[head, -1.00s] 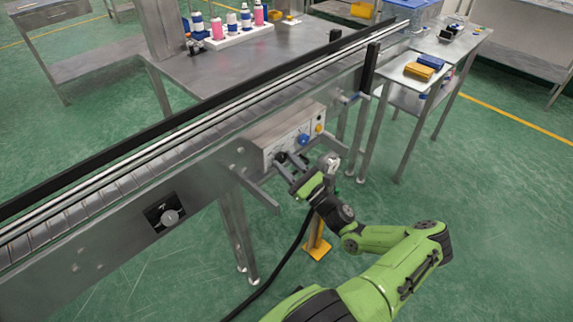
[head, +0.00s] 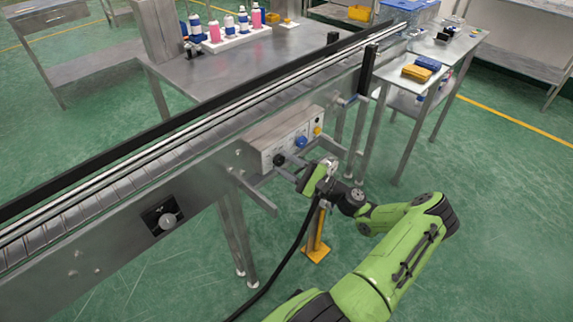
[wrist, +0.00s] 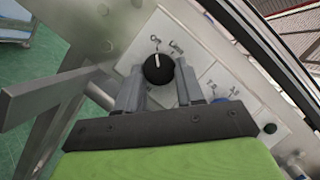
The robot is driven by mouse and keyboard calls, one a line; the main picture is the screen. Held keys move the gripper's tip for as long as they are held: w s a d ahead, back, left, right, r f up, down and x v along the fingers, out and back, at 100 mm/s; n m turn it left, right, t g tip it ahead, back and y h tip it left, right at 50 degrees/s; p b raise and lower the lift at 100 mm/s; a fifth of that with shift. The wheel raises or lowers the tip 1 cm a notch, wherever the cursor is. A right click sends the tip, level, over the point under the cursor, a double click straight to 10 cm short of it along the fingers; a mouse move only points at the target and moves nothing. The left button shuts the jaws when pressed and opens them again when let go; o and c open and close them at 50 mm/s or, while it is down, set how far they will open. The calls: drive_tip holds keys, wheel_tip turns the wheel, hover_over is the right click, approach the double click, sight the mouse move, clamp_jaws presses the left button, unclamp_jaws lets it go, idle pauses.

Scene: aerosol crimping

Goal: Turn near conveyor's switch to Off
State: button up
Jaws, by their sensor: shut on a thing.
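The near conveyor's control box (head: 285,140) is a pale panel on the conveyor's side. Its black round switch knob (head: 279,160) is at the panel's left end. In the wrist view the black knob (wrist: 158,68) has a white pointer line aimed up, close to the printed O mark. My gripper (wrist: 158,84) has its two grey fingers on either side of the knob and is shut on it. In the head view my gripper (head: 292,171) reaches the panel from the front right, and its fingertips are hard to make out.
A blue knob (head: 301,141) and a yellow button (head: 317,130) sit right of the black knob. Metal bars (head: 255,193) stick out below and beside the box. A black cable (head: 285,265) hangs to the floor. Green floor is free at the right.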

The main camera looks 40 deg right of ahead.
drive_tip(key=shift+n, duration=0.3)
drive_tip(key=o, duration=1)
drive_tip(key=shift+o, duration=0.2)
drive_tip(key=v, duration=1.5)
drive_tip(key=shift+s+d+p, duration=0.2)
drive_tip(key=shift+s+p, duration=0.15)
drive_tip(key=shift+p, duration=0.05)
